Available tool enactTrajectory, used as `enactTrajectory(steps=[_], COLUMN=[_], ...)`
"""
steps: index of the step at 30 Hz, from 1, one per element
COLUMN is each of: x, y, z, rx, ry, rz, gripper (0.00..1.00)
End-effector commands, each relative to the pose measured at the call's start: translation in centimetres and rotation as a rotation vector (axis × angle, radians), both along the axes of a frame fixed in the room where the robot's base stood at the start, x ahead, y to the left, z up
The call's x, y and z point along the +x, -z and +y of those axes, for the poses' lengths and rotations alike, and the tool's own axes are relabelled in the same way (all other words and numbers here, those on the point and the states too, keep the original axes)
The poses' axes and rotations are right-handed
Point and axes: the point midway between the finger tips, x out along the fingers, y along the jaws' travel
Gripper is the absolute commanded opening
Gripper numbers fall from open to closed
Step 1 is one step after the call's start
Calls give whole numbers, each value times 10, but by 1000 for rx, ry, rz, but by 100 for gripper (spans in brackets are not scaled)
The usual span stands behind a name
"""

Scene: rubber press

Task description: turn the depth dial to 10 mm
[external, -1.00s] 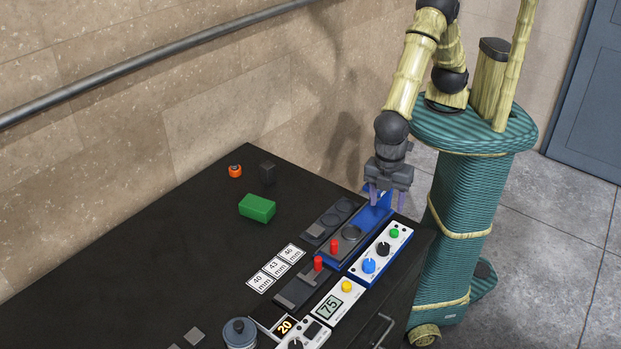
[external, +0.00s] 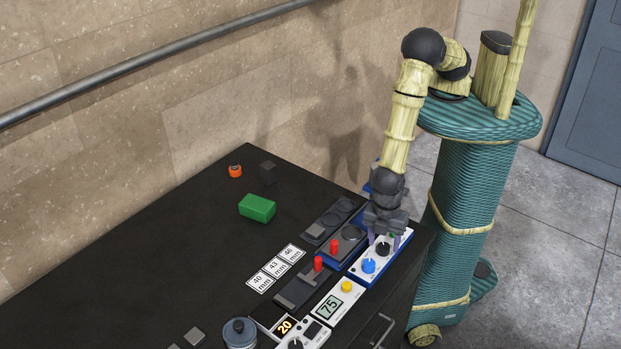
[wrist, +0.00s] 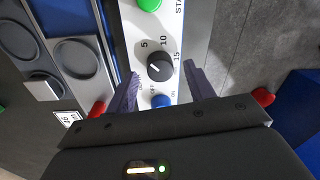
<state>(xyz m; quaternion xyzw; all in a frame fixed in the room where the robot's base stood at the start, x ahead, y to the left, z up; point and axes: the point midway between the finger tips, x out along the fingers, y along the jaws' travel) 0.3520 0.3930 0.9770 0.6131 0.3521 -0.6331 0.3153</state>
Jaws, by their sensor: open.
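The depth dial (wrist: 160,67) is a black round knob on a white panel (wrist: 131,20), with the marks 5, 10 and 15 around it. A small pale mark shows on the knob's left side, seemingly off the 10, but its exact reading is hard to tell. The dial also shows in the external view (external: 382,250). My gripper (external: 384,239) is open above the panel. In the wrist view its two purple fingers (wrist: 162,77) stand to the left and right of the dial, apart from it. I cannot tell their height over it.
A blue knob (wrist: 161,101) sits close to the dial, and a green button (wrist: 149,4) is on its other side. A yellow button (external: 346,286) and display (external: 329,307) are nearer the front.

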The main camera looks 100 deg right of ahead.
Motion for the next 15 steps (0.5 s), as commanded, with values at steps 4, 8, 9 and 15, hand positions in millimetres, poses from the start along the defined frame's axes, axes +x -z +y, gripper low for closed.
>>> enactTrajectory(steps=[4, 8, 9, 15], x=[-1, -1, -1, -1], y=[10, 13, 13, 13], z=[0, 0, 0, 0], rx=[0, 0, 0, 0], ry=[1, 1, 1, 1], rz=[0, 0, 0, 0], gripper=[53, 53, 53, 43])
